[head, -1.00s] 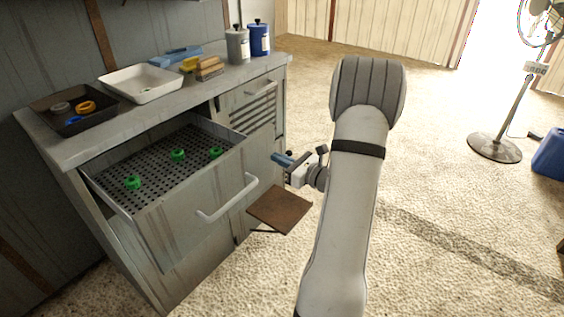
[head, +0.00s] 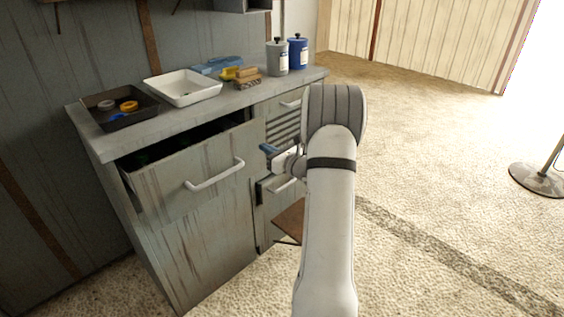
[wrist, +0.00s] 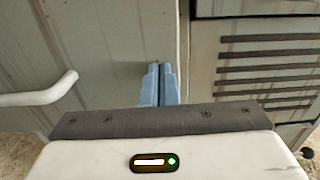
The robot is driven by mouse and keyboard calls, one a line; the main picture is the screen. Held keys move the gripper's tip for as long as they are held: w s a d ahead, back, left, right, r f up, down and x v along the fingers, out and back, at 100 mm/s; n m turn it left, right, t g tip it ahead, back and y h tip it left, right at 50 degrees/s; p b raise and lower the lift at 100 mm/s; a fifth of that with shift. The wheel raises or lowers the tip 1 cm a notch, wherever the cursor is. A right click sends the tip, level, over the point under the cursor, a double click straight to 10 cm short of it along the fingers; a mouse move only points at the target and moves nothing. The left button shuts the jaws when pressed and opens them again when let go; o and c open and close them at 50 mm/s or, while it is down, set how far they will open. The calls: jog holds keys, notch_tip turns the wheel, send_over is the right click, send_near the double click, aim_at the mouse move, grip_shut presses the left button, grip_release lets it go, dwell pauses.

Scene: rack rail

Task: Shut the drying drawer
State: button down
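The drying drawer (head: 165,185) is in the left of the cabinet and stands partly out. A dark gap shows above its front, and its inside is mostly hidden in shadow. Its pale bar handle (head: 215,175) also shows at the left of the wrist view (wrist: 40,95). My gripper (head: 268,149) is right of the handle, by the right end of the drawer front. In the wrist view its two blue fingers (wrist: 158,85) are together with nothing between them, pointing at the grey front panel. Whether they touch it I cannot tell.
The countertop (head: 235,100) holds a dark tray with rings (head: 122,122), a white tray (head: 182,98), a wooden block (head: 247,80) and two canisters (head: 288,57). A vented panel (wrist: 265,60) is right of the fingers. A brown flat panel (head: 289,220) juts out low.

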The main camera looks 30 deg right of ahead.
jog(key=x, duration=0.6)
jog(key=b+x, duration=0.1)
jog(key=x, duration=0.2)
jog(key=shift+w+d+f, duration=0.1)
jog(key=shift+w+d, duration=0.15)
jog(key=shift+w, duration=0.15)
jog(key=shift+w+a+r, duration=0.1)
jog(key=shift+w+r, duration=0.05)
jog(key=shift+r, duration=0.1)
